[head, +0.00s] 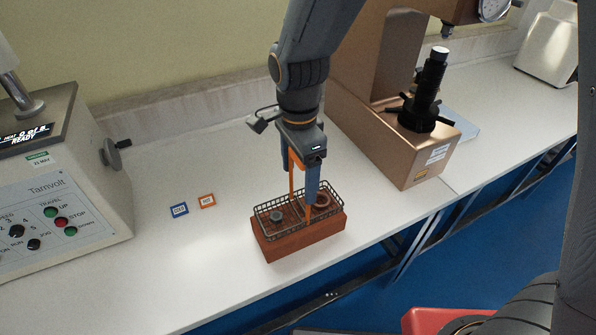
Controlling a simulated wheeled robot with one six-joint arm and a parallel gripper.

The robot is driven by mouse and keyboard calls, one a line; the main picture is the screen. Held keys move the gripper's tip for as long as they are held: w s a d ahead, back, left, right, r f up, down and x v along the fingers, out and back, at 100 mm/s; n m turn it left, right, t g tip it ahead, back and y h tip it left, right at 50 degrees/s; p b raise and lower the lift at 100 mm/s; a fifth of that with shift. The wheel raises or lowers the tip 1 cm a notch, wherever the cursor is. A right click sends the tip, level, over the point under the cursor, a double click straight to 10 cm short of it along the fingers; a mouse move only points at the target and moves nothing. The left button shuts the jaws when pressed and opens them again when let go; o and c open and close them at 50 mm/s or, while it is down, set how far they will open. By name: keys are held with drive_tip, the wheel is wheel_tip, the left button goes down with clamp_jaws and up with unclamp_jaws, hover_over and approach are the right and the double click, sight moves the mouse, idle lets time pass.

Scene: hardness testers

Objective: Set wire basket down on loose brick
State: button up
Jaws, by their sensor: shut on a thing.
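The wire basket (267,209) is a dark open mesh tray with small round parts inside. It sits level at the top of the loose brick (297,243), a red-brown block on the white bench. From this view I cannot tell whether the basket rests fully on the brick or hangs just above it.
A grey tester with buttons (62,190) stands at the left, and a bronze-coloured tester (385,140) stands behind and right. Two small framed tags, blue (179,210) and orange (207,201), lie left of the brick.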

drive_tip(key=shift+f, duration=1)
drive_tip(key=o, duration=1.8)
drive_tip(key=shift+o, duration=0.2)
drive_tip(key=shift+r+b, duration=0.85)
drive_tip(key=shift+r, duration=3)
